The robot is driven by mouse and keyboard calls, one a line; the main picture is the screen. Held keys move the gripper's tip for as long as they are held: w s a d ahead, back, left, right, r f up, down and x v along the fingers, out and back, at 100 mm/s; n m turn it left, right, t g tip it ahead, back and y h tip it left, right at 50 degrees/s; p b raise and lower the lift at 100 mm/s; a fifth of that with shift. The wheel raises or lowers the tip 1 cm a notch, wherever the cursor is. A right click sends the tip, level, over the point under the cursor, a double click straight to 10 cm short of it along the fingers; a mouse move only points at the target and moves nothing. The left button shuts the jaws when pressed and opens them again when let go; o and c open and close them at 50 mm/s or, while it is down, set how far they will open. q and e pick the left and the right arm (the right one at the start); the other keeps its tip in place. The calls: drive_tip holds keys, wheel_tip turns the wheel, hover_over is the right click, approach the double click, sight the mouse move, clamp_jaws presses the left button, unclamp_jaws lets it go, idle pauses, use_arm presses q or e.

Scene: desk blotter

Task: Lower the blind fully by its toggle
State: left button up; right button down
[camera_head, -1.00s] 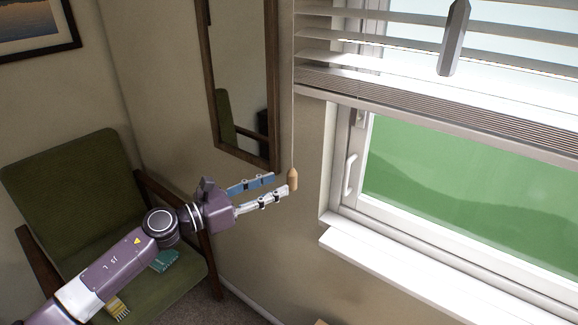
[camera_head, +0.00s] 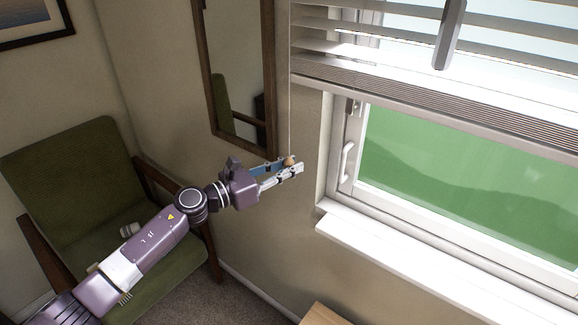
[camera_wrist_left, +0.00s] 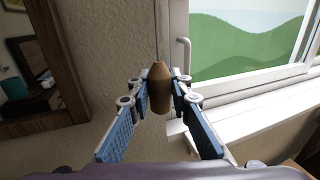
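The blind (camera_head: 420,106) covers the upper part of the window, its lower slats stacked just above its bottom rail. Its thin cord hangs at the left side of the window and ends in a small tan wooden toggle (camera_head: 289,160). In the left wrist view the toggle (camera_wrist_left: 160,90) hangs upright between the fingertips of my left gripper (camera_head: 292,165). The fingers stand on both sides of it and look open, with slight gaps beside the toggle. In the head view the near finger hides the toggle's lower part. My right gripper is not in view.
A framed mirror (camera_head: 210,70) hangs on the wall left of the cord. The white window sill (camera_head: 400,255) juts out to the right of and below the gripper. A green armchair (camera_head: 75,170) stands behind my left arm. A wooden surface (camera_head: 325,315) shows at the bottom edge.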

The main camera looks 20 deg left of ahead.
use_arm(q)
clamp_jaws()
